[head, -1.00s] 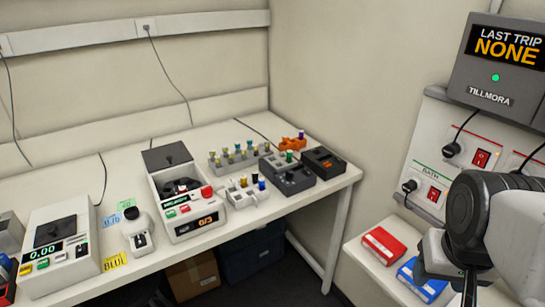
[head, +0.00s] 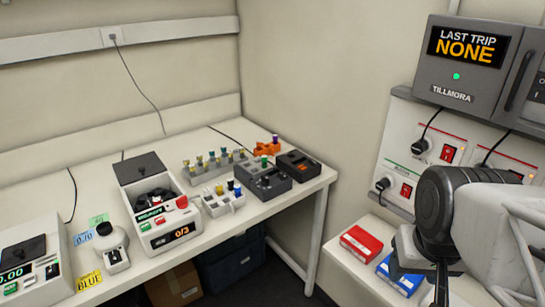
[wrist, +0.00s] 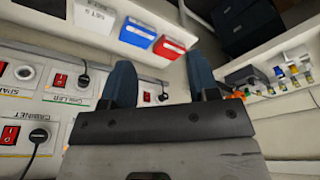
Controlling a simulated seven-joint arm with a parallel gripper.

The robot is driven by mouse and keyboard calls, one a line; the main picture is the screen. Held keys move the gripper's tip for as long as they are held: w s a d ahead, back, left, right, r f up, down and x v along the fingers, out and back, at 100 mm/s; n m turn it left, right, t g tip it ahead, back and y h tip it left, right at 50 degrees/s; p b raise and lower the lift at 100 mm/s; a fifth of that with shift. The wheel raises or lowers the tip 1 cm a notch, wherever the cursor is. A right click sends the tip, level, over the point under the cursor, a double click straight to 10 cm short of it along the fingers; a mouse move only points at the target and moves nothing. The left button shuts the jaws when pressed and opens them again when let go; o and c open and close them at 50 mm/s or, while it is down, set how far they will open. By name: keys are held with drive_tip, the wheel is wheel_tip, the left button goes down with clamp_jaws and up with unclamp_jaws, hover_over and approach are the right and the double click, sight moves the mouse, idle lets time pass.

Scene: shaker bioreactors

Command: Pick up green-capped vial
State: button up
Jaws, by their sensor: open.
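A vial with a bright green cap (head: 264,161) stands upright in a dark grey block device (head: 266,183) at the right part of the bench in the head view. Other vials stand in a long grey rack (head: 203,176) and a small white rack (head: 224,205) beside it; some of their caps look greenish, too small to tell. My gripper (wrist: 162,78) is open and empty in the wrist view, its two dark blue fingers apart. It is far from the vials, over by the side shelf. In the head view only my arm's end shows, at the lower right.
An orange holder (head: 267,149) with a purple-capped vial and a black device (head: 298,164) flank the green-capped vial. A centrifuge-like machine (head: 157,215) stands left. Red (head: 361,244) and blue (head: 399,274) boxes lie on the side shelf below switch panels.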

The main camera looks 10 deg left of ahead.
drive_tip(key=shift+w, duration=0.1)
drive_tip(key=w+a+r+n, duration=0.2)
drive_tip(key=w+n, duration=0.1)
drive_tip(key=w, duration=0.4)
drive_tip(key=w+a+r+n, duration=0.2)
drive_tip(key=w+r, duration=0.1)
drive_tip(key=w, duration=0.4)
drive_tip(key=n+g, duration=0.3)
drive_tip(key=n, duration=1.2)
hover_over(265, 156)
wheel_tip(265, 156, down, 12)
drive_tip(key=shift+s+r, duration=0.1)
drive_tip(key=shift+s, duration=0.05)
drive_tip(key=shift+a, duration=0.1)
drive_tip(key=shift+f, duration=1.4)
